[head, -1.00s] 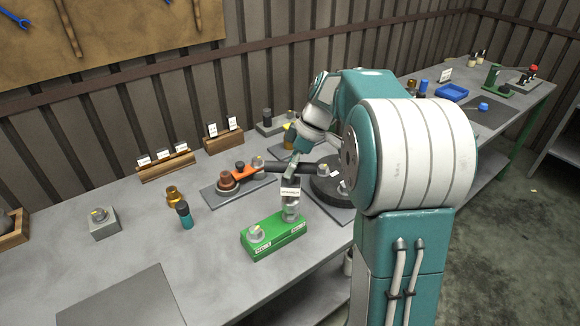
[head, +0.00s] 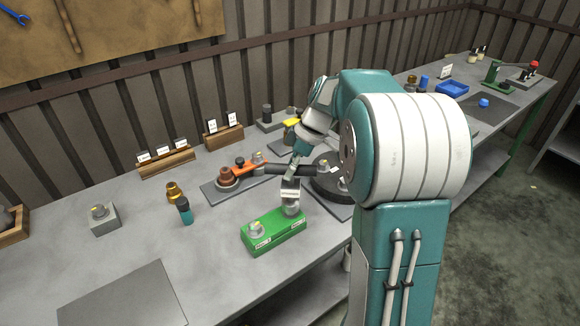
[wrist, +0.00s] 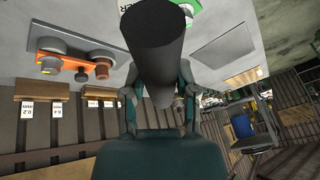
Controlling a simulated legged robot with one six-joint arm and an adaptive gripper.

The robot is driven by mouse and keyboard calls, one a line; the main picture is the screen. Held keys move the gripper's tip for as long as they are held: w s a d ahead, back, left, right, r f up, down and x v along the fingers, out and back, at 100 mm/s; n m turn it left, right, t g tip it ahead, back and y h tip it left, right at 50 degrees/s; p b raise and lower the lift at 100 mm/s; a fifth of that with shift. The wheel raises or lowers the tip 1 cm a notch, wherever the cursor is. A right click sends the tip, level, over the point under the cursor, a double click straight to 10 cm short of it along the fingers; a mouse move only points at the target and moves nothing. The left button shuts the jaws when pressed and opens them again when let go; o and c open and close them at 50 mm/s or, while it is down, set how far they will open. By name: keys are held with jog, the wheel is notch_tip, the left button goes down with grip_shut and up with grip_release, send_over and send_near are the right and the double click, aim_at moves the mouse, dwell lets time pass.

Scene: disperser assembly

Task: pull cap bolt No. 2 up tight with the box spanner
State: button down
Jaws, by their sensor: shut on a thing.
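My gripper (head: 293,171) points down over the green block (head: 272,238) on the bench. In the wrist view its fingers (wrist: 158,98) are shut on the box spanner (wrist: 157,52), seen as a dark round bar. In the head view a grey piece with a white label (head: 290,197) shows under my gripper, at the block's right bolt (head: 291,210). I cannot tell if it is seated on the bolt. A left bolt (head: 257,229) stands free on the block. The block's small labels are too small to read, so the bolt numbers are unclear.
An orange bar (head: 240,171) with a brown knob lies on a grey plate behind the block. A black disc (head: 330,186) is close to the right. A teal bottle (head: 185,211) and a brass piece (head: 173,192) stand at the left.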

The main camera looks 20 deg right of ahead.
jog(key=shift+f, duration=0.6)
jog(key=shift+m+t+h, duration=0.3)
jog(key=shift+m+t, duration=0.45)
jog(key=shift+m, duration=1)
jog(key=shift+m+t+h, duration=0.3)
jog(key=shift+m+t, duration=0.45)
jog(key=shift+m, duration=1)
jog(key=shift+m+t+h, duration=0.5)
jog(key=shift+m+t, duration=0.1)
jog(key=shift+m, duration=1.1)
jog(key=shift+m+h, duration=0.4)
jog(key=shift+m, duration=0.4)
jog(key=shift+m+t+h, duration=0.3)
jog(key=shift+m+h, duration=0.1)
jog(key=shift+m, duration=0.7)
jog(key=shift+w+n, duration=0.1)
jog(key=shift+n, duration=0.2)
jog(key=shift+r, duration=0.15)
